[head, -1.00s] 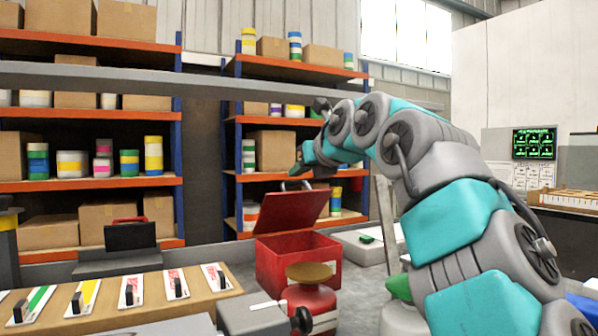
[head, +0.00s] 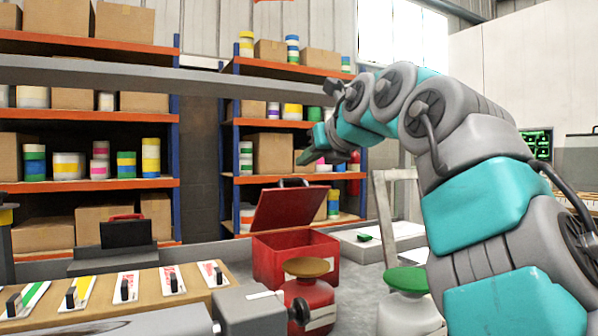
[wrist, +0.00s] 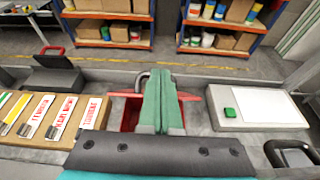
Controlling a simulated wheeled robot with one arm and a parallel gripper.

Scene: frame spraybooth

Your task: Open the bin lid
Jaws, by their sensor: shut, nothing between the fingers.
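The red bin (head: 292,262) stands in the middle of the head view. Its red lid (head: 290,208) is raised and tilted back, with a dark handle (head: 294,182) at its upper edge. The bin's mouth is uncovered. My gripper (head: 306,155) is above and slightly right of the lid, apart from it in the head view. In the wrist view my gripper (wrist: 160,100) has its teal fingers pressed together with nothing between them. They hide much of the bin (wrist: 128,115) behind them.
A red canister with a tan top (head: 307,268) stands in front of the bin. A wooden board with sample cards (head: 125,287) is at left. A white panel with a green button (head: 385,238) is right of the bin. Shelves (head: 90,185) stand behind.

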